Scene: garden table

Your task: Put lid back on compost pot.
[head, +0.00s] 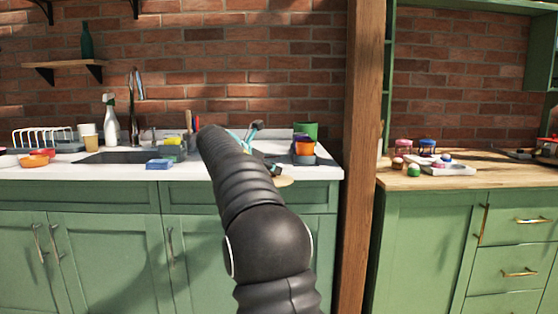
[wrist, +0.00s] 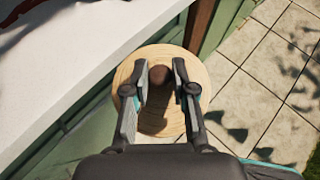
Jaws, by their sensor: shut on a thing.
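A round pale wooden lid (wrist: 155,122) with a dark brown knob (wrist: 160,76) is in the wrist view. My gripper (wrist: 161,88) is shut on the knob and holds the lid just off the counter's front edge, over the floor. In the head view, a sliver of the lid (head: 285,182) shows beside my arm, and my gripper (head: 268,168) is mostly hidden by it. A green pot (head: 306,130) stands at the back right of the white counter, behind orange pots; it may be the compost pot. Its top cannot be made out clearly.
The white counter (head: 120,170) holds a sink (head: 118,157), a blue sponge (head: 159,164), a spray bottle (head: 110,120) and orange pots (head: 304,147) in a grey tray. A wooden post (head: 361,150) stands right of the counter. Paving (wrist: 265,75) lies below the lid.

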